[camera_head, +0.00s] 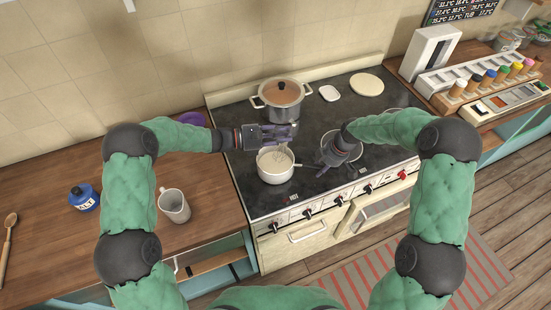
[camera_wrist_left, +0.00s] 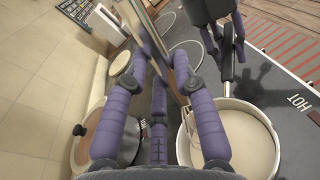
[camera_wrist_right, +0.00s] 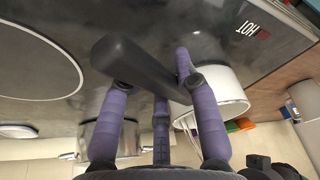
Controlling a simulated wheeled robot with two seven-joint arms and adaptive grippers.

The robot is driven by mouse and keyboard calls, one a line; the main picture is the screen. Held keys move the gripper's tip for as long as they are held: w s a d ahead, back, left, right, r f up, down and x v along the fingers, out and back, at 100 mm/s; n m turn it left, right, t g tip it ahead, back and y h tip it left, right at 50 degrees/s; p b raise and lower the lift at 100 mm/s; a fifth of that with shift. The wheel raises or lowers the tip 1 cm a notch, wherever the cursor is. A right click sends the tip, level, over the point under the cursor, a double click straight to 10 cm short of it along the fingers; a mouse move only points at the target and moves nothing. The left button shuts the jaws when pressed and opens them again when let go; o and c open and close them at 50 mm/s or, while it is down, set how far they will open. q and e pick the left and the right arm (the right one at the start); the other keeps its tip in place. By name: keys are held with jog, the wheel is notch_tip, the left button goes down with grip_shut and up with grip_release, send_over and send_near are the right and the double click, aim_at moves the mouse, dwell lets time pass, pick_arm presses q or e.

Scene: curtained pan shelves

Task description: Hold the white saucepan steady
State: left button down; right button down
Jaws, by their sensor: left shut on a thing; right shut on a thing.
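The white saucepan (camera_head: 275,166) sits upright on the front left of the black stove top, with pale contents inside. It also shows in the left wrist view (camera_wrist_left: 262,113) and, side on, in the right wrist view (camera_wrist_right: 222,88). My right gripper (camera_head: 324,155) is shut on its dark handle (camera_wrist_right: 128,60).
A lidded pot (camera_head: 284,105) stands behind on the stove (camera_head: 262,207). A white mug (camera_head: 174,206) and blue salt jar (camera_head: 83,198) stand on the left counter. A bottle rack (camera_head: 480,84) stands at right.

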pick_arm(q)
jog(key=shift+w+a, duration=0.45)
jog(key=shift+a, duration=0.25)
jog(key=shift+s, duration=3.1)
jog(key=w+r, duration=0.3)
jog(key=r, duration=0.7)
jog(key=shift+r, duration=0.25)
pick_arm(e)
jog(key=c, duration=0.8)
grip_release()
jog(key=shift+c, duration=0.2)
